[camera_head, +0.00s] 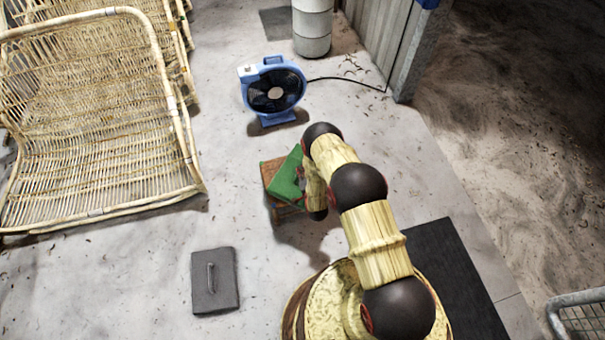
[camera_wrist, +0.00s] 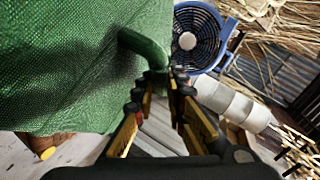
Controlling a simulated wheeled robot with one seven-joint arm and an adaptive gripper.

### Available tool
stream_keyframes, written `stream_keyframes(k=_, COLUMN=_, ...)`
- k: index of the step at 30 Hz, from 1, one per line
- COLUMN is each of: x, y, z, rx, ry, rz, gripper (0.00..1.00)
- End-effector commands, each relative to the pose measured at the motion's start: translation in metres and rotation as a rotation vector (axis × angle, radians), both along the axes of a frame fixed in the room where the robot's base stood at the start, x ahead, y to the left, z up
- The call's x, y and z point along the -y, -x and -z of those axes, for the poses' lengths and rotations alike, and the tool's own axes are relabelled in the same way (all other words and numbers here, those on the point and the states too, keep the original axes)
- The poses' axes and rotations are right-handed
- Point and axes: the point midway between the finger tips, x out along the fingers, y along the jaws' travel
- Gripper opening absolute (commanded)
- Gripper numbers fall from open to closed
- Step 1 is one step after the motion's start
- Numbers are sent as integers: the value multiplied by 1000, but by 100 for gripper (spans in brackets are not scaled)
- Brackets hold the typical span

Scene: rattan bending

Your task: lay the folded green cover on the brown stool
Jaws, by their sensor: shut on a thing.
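The folded green cover (camera_head: 287,176) is over the brown stool (camera_head: 270,171) in the head view, turned at an angle to the seat, with brown seat showing at its left. In the wrist view the cover (camera_wrist: 70,60) fills the upper left, with a thick green loop at its right edge. My gripper (camera_wrist: 160,82) is shut on that loop. A bit of the brown stool (camera_wrist: 45,142) shows below the cover at the left. My arm hides the stool's right side in the head view. I cannot tell whether the cover rests on the seat or hangs just above it.
A blue fan (camera_head: 273,92) stands behind the stool, its black cable running right to a post. Rattan seats (camera_head: 95,130) fill the left. A grey plate with a handle (camera_head: 215,280) lies at front left. A pale cylinder (camera_head: 312,28) stands at the back. Floor left of the stool is clear.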

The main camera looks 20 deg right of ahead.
Motion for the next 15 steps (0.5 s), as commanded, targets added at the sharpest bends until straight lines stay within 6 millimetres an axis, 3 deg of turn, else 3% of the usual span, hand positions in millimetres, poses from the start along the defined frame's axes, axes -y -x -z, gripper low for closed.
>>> stream_keyframes(k=12, x=0, y=-2, z=8, rx=6, ry=0, rz=-1, gripper=0)
stream_keyframes(k=13, x=0, y=-1, z=9, rx=3, ry=0, rz=0, gripper=13)
stream_keyframes(k=15, x=0, y=-1, z=9, rx=3, ry=0, rz=0, gripper=17)
